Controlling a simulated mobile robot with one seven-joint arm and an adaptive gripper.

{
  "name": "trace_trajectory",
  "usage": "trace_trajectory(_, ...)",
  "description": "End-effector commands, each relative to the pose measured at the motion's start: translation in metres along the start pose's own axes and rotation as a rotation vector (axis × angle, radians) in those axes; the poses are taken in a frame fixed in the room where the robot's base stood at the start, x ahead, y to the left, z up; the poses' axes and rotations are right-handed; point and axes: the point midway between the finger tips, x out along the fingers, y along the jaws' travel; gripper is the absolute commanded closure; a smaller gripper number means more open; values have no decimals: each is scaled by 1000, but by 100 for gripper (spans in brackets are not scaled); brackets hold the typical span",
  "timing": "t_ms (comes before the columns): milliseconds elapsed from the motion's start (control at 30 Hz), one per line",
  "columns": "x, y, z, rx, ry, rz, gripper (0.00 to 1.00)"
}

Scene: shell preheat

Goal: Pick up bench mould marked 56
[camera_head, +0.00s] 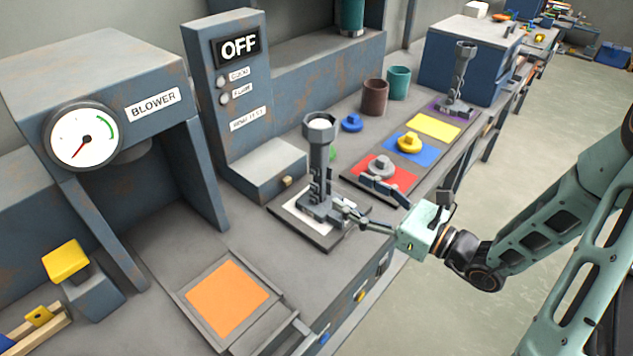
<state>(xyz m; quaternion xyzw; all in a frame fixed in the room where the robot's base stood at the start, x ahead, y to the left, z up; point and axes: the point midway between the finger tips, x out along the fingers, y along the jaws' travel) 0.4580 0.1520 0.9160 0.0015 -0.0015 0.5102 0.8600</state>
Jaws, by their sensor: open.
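A tall grey mould-like piece (319,160) with a wide round top and a clamped base stands upright on a white pad. The pad lies on a dark plate (283,217) at the middle of the bench. A similar tall grey piece (461,75) stands farther back on a purple square. I cannot read the number 56 on either. My gripper (352,193) is open, at the right of the nearer piece's base. Its near finger reaches the base's edge; I cannot tell if it touches. Its other finger is farther back, over the red square's front.
A red square (362,181) with a grey knobbed disc (380,166), a blue square with a yellow disc (410,142) and a yellow square lie behind. Brown (374,97) and teal (399,83) cups stand beyond. An orange pad (228,297) lies in front; the OFF cabinet (235,130) stands left.

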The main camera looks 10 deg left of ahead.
Motion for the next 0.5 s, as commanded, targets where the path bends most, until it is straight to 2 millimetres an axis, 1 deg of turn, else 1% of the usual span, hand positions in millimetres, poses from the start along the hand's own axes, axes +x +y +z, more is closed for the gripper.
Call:
trace_trajectory(33,10,2,0,-1,0,7,38)
trace_trajectory(100,22,2,0,-2,1,7,38)
trace_trajectory(200,33,1,0,-1,2,5,38)
trace_trajectory(367,44,2,2,-2,3,4,38)
trace_trajectory(500,64,4,8,-3,2,8,38)
